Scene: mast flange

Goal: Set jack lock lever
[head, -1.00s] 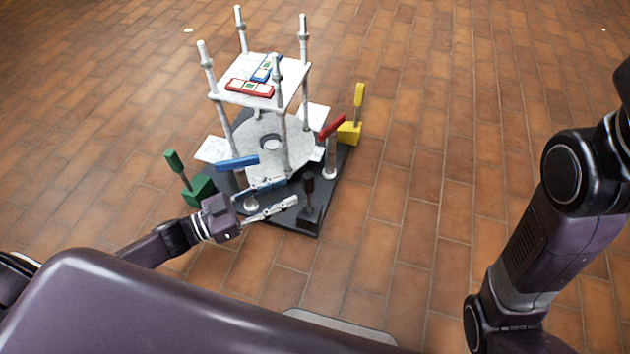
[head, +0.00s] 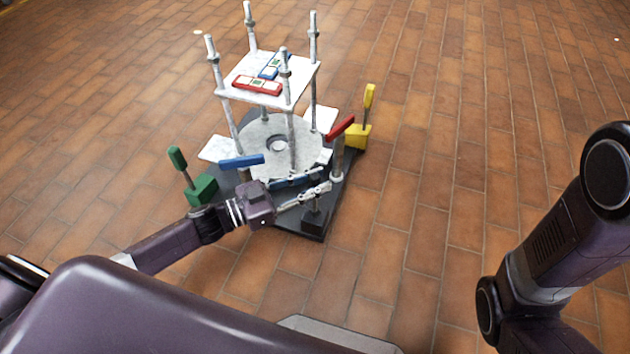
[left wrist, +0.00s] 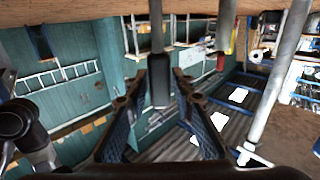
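A black lever (head: 318,206) on a dark block stands at the front right corner of the dark base plate (head: 292,225). My left gripper (head: 325,180) is open at the lever's upper part, and its lower finger covers the handle in the head view. In the left wrist view the lever's grey rod and black handle (left wrist: 159,88) show between the two parted fingertips (left wrist: 157,86); I cannot tell whether they touch it. No label shows which lever is the jack lock lever. My right gripper is not in view.
White posts carry an upper white plate (head: 300,75) with red and blue gauges. Tiled floor (head: 470,120) around the stand is clear.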

